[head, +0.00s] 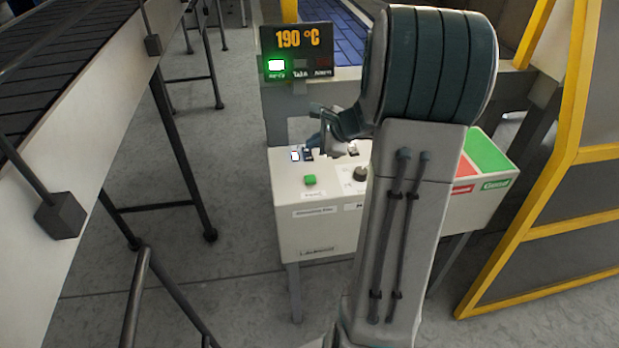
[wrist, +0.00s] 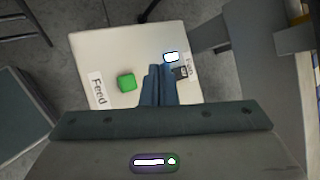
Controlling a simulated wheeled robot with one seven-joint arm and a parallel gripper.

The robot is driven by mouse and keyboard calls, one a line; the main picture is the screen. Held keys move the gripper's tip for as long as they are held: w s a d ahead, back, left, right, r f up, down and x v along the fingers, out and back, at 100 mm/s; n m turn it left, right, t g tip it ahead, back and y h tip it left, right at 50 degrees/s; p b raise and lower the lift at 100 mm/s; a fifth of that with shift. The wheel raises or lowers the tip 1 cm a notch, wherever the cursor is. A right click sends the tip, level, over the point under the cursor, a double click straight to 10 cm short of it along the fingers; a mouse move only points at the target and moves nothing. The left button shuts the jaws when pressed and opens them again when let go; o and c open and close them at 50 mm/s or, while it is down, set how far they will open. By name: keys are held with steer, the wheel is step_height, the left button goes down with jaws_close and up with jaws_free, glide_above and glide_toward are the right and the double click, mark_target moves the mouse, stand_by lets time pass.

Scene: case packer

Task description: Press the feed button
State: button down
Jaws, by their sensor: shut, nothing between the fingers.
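The green feed button (head: 310,180) sits on the front left of the white control box's top. In the wrist view the same green button (wrist: 127,82) lies left of my fingertips, beside a label reading "Feed" (wrist: 98,91). My gripper (wrist: 160,70) is shut and empty, pointing down over the box top, right of the button and apart from it. In the head view my gripper (head: 326,145) is partly hidden by my arm, above the back of the box. I cannot tell its exact height.
The white control box (head: 305,228) also carries a lit white switch (head: 295,156) and a dark knob (head: 360,174). A display (head: 297,52) reads 190 °C behind it. A red and green bin (head: 487,185) stands right, a conveyor (head: 75,130) left, a yellow frame (head: 540,232) far right.

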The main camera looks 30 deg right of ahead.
steer(key=b, duration=0.5)
glide_above(314, 179)
step_height(314, 179, down, 7)
steer(key=shift+f, duration=0.15)
steer(key=shift+f+b, duration=0.7)
steer(key=shift+b, duration=0.25)
steer(key=shift+f, duration=0.1)
stand_by(0.8)
steer(key=shift+f+b, duration=0.3)
steer(key=shift+b, duration=0.2)
